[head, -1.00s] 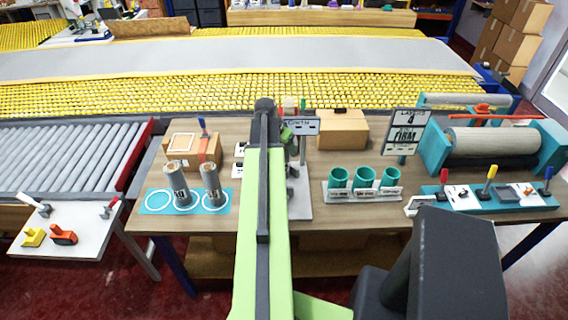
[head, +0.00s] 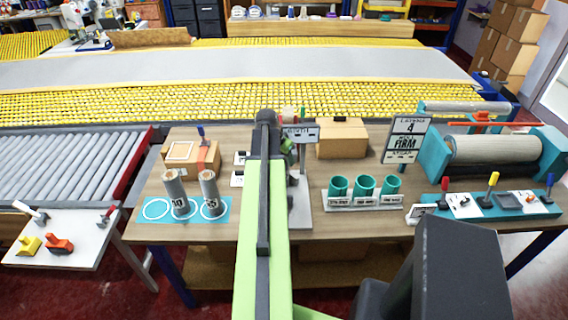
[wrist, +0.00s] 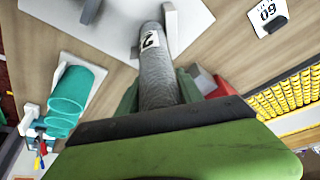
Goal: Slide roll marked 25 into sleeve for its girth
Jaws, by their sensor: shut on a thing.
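My gripper (wrist: 160,88) is shut on a grey roll (wrist: 158,65). The roll's label shows a 2; the rest is turned out of sight. Its far end is beside a grey block on a pale plate (wrist: 110,15); contact is unclear. In the head view my arm hides most of the gripper and the held roll, near the girth stand's sign (head: 299,134). Three teal sleeves stand in a labelled rack to the right: left (head: 338,188), middle (head: 363,187), right (head: 389,187). Their labels are too small to read. They also show in the wrist view (wrist: 70,95).
Two grey rolls, left (head: 176,192) and right (head: 209,192), stand on a teal mat (head: 144,228) whose left ring is empty. A roller machine (head: 490,150) and a cardboard box (head: 341,138) stand behind the sleeves.

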